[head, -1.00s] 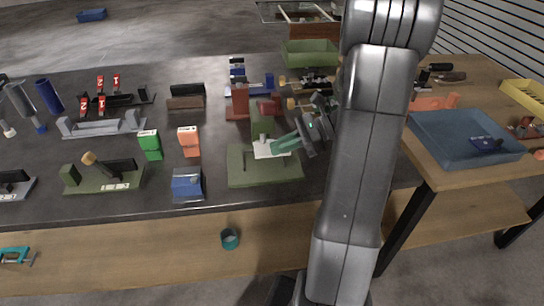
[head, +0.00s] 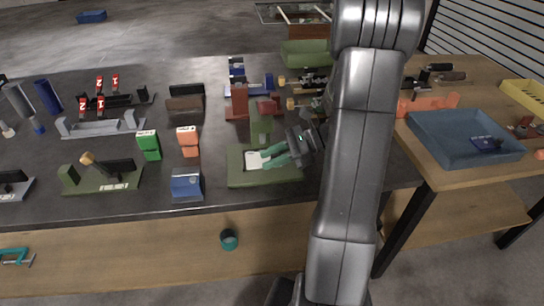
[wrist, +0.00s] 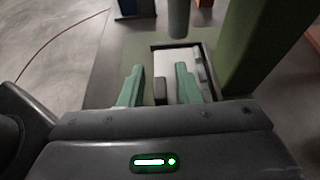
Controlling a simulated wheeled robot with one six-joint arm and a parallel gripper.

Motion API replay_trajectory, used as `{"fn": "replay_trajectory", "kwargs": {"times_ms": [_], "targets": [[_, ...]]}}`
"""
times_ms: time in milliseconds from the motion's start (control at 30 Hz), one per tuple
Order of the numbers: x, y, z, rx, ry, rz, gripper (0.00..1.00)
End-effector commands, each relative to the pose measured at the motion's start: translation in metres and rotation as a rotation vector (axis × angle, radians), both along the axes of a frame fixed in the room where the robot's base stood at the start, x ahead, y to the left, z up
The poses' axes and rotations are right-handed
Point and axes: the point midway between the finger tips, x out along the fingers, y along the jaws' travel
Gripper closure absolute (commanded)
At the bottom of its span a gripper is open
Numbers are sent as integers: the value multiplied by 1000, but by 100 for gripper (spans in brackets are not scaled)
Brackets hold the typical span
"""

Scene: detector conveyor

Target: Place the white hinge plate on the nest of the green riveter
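The white hinge plate (head: 252,160) lies low on the base of the green riveter (head: 285,178). In the wrist view the white plate (wrist: 182,64) sits inside a dark-edged recess, the nest (wrist: 155,52), and looks flat. My gripper (head: 268,155) is just right of the plate, with its green fingers spread. In the wrist view my gripper (wrist: 158,84) is open, its fingers apart at the near side of the plate. The right finger overlaps the plate's near part in the picture; I cannot tell whether they touch. A small dark block (wrist: 160,91) shows between the fingers.
The riveter's green column (wrist: 243,45) rises close on the right in the wrist view. A grey rod (wrist: 178,18) hangs above the nest. A blue box (head: 187,185) stands left of the riveter. A blue tray (head: 430,140) is on the right table.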

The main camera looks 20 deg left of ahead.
Motion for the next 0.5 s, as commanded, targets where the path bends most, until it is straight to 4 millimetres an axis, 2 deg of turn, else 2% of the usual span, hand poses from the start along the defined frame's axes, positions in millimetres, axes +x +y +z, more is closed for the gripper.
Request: {"fn": "replay_trajectory", "kwargs": {"times_ms": [333,500], "targets": [[0,0,4,0,-1,0,68],[12,-18,12,1,-2,-3,68]]}}
